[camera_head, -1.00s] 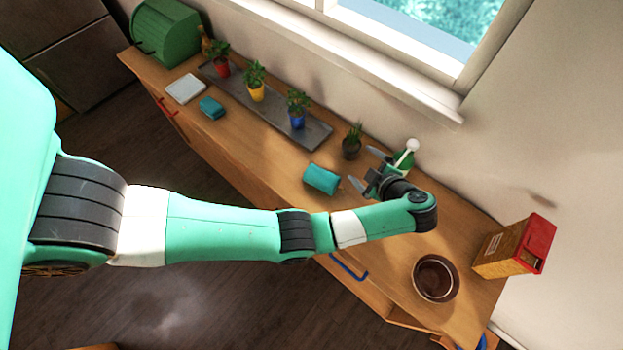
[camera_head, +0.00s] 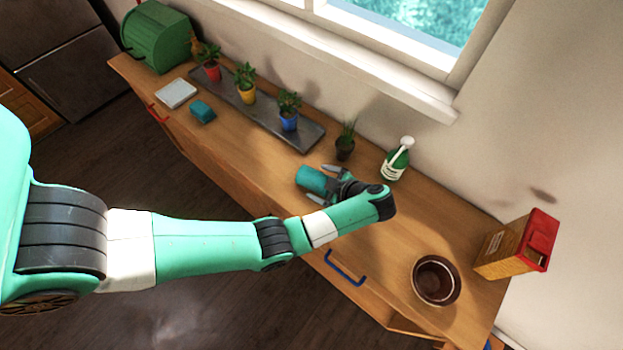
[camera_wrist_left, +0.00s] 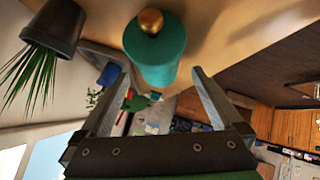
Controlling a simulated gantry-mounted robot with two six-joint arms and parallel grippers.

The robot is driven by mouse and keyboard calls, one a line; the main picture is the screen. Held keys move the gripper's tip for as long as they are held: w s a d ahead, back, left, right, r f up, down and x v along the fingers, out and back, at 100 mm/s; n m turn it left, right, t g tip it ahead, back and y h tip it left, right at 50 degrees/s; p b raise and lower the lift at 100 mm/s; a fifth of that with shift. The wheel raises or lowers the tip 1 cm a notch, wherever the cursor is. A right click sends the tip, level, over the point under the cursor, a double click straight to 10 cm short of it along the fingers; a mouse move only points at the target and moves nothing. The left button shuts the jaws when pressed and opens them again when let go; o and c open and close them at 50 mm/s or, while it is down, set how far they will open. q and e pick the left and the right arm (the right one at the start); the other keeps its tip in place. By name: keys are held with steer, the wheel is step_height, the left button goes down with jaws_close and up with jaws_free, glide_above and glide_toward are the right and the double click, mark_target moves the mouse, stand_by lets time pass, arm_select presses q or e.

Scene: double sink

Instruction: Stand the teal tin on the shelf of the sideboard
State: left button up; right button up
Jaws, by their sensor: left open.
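My right gripper is not in view.
A dark potted plant (camera_head: 345,142) and a green bottle with a white top (camera_head: 396,160) stand behind the gripper. A brown bowl (camera_head: 436,279) and a red-topped box (camera_head: 520,245) stand at right. Several pots on a grey tray (camera_head: 310,139) and a small teal block (camera_head: 202,111) are left.

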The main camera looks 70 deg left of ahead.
mark_target(316, 181)
arm_select(q)
steer(key=b+x, duration=0.1)
steer(key=x, duration=0.3)
steer(key=shift+a, duration=0.1)
jaws_close()
